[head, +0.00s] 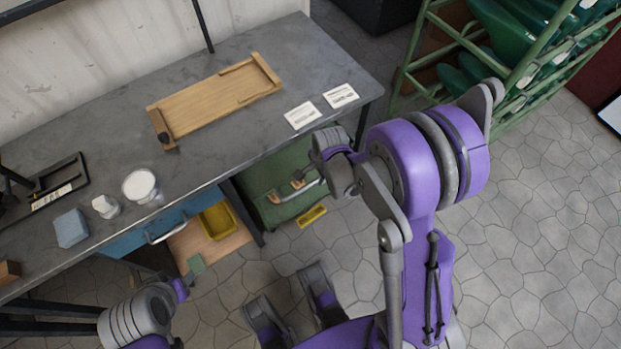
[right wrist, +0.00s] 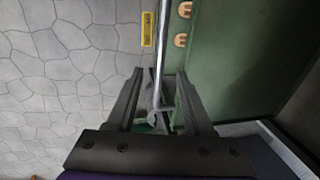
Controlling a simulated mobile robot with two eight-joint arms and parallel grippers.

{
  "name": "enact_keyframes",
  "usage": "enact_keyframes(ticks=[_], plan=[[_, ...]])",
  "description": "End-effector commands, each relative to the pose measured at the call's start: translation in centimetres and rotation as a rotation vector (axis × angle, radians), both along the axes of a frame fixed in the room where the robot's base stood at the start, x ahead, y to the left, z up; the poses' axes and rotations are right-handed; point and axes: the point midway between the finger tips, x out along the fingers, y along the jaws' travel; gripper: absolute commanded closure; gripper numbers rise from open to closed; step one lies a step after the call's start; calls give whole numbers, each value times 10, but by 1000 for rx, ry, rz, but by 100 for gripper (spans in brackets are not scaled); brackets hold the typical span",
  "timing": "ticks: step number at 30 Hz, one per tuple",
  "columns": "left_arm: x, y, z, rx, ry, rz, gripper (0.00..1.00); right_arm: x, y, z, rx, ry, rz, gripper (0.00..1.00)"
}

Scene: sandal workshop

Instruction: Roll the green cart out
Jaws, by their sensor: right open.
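The green cart (head: 283,172) stands under the right part of the workbench, with its handle side facing the open floor. Its silver bar handle (head: 296,191) shows beside two small tan fittings. In the right wrist view the green cart (right wrist: 228,60) fills the right side, and its bar handle (right wrist: 160,50) runs down between the fingers of my right gripper (right wrist: 160,76). That gripper is open around the bar; I cannot tell if either finger touches it. In the head view the right hand is close to the handle, its fingers mostly hidden.
The workbench (head: 100,165) holds a wooden board (head: 213,97), cards and small containers. A blue drawer unit (head: 150,233) and yellow bin (head: 216,221) are left of the cart. A green rack (head: 415,55) stands at upper right. Stone floor (head: 540,220) is clear at right.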

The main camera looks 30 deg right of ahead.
Motion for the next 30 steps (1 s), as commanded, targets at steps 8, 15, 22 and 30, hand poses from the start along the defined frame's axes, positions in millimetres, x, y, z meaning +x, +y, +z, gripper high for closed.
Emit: enact_keyframes(ticks=[8, 15, 22, 30], plan=[[2, 0, -21, 0, 7, 0, 50, 11, 1, -56, 0, 0, 2, 48], [2, 0, -28, 0, 10, 0, 50, 16, 2, -79, 0, -1, 2, 48], [2, 0, -28, 0, 10, 0, 50, 17, 2, -82, 0, -1, 2, 48], [2, 0, -28, 0, 10, 0, 50, 17, 2, -82, -1, -1, 3, 77]])
